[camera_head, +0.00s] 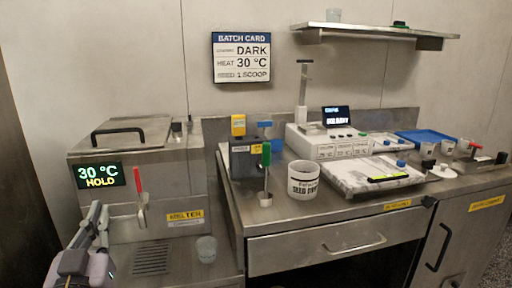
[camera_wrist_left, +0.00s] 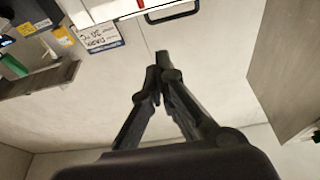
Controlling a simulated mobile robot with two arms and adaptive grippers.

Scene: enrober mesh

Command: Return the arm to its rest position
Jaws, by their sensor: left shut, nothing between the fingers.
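My left gripper (camera_head: 98,211) is at the lower left of the head view, in front of the steel melter (camera_head: 122,207). It is upright, shut and empty. In the left wrist view its fingers (camera_wrist_left: 158,72) meet at the tips, with bare wall behind them. The melter has a lid with a black handle, a display reading 30 °C HOLD (camera_head: 99,175) and a red-handled tap (camera_head: 139,188). My right gripper does not show in either view.
A clear cup (camera_head: 206,249) stands beside the drip grate (camera_head: 152,258). On the steel counter (camera_head: 258,222) are a white seed tub (camera_head: 303,181), a green-handled tool (camera_head: 266,162) and a white machine (camera_head: 330,143). A shelf (camera_head: 375,34) hangs above. A batch card (camera_head: 241,57) is on the wall.

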